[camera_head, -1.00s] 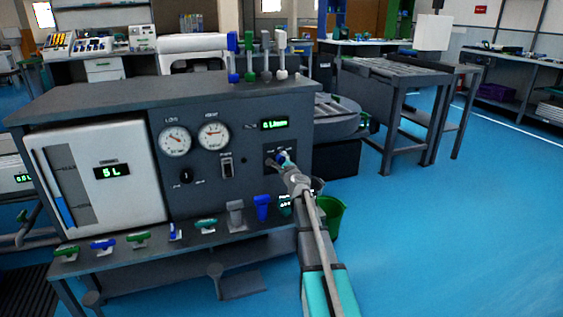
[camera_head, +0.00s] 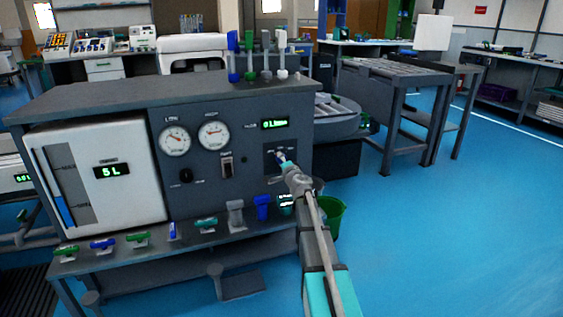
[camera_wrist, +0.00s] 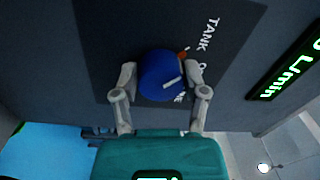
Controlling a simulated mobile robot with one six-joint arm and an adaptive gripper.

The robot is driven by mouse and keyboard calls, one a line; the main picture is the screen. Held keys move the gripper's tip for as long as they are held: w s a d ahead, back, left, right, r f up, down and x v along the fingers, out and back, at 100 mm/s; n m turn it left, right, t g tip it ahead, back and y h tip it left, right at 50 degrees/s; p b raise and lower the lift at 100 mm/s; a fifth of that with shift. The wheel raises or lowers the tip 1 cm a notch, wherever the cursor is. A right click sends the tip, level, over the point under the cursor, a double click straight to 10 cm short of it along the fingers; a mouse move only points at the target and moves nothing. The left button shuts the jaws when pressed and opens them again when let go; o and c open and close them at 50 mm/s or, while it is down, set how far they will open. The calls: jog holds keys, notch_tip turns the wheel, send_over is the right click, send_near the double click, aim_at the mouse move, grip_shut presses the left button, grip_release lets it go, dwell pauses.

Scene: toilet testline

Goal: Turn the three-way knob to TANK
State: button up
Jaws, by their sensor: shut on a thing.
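The three-way knob (camera_wrist: 158,72) is a round blue knob on a dark square plate in the wrist view. A short white line shows on its face, and a small orange part shows at its upper right edge. The word TANK (camera_wrist: 209,35) is printed on the plate to its upper right; another label is partly covered. My gripper (camera_wrist: 165,90) has one finger on each side of the knob and is shut on it. In the head view my gripper (camera_head: 287,165) is at the panel's dark plate (camera_head: 270,169) and hides most of the knob.
A green L/min display (camera_head: 275,123) sits just above the knob plate. Gauges (camera_head: 213,134), a switch (camera_head: 227,166) and a black knob (camera_head: 186,175) are to the left. Coloured valve handles (camera_head: 263,206) line the shelf below. A green bucket (camera_head: 330,215) stands right of the bench; floor there is free.

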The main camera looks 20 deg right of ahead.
jog(key=shift+n, duration=0.3)
jog(key=o, duration=1.2)
jog(key=shift+c, duration=0.2)
